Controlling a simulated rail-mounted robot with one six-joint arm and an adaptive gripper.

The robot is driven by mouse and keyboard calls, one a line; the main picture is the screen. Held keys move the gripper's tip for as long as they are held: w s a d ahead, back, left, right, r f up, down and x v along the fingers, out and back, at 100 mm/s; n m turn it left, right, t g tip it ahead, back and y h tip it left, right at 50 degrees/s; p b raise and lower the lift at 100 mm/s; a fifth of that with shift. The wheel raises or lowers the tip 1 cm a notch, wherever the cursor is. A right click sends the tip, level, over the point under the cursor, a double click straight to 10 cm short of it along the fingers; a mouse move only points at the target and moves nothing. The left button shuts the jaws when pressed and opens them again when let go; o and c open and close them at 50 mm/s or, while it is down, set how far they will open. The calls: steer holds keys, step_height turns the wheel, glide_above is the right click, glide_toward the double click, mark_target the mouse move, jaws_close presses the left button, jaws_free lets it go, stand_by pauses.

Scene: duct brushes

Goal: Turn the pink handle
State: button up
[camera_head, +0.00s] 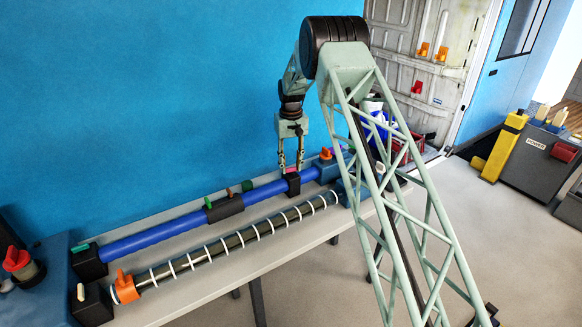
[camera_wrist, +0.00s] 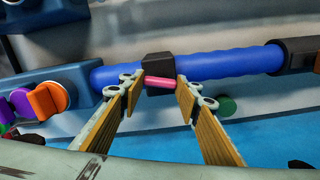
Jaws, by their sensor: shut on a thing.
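The pink handle (camera_wrist: 159,82) is a small bar on a black block (camera_wrist: 159,62) around the blue duct (camera_wrist: 222,64). In the wrist view the handle lies between the two fingertips of my gripper (camera_wrist: 159,86), and the fingers close on its ends. In the head view my gripper (camera_head: 291,167) points down at the black block (camera_head: 293,184) on the blue duct (camera_head: 170,224).
A black sleeve (camera_head: 225,208) with green, dark red and other small handles sits left along the duct. An orange handle (camera_head: 326,153) stands at its right end. A white-ringed rod (camera_head: 235,240) runs in front. The blue wall (camera_head: 150,90) is close behind.

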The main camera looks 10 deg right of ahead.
mark_target(291, 168)
steer(key=shift+n, duration=1.3)
steer(key=o, duration=0.8)
steer(key=shift+o, duration=0.2)
steer(key=shift+r, duration=0.15)
step_height(291, 168, up, 12)
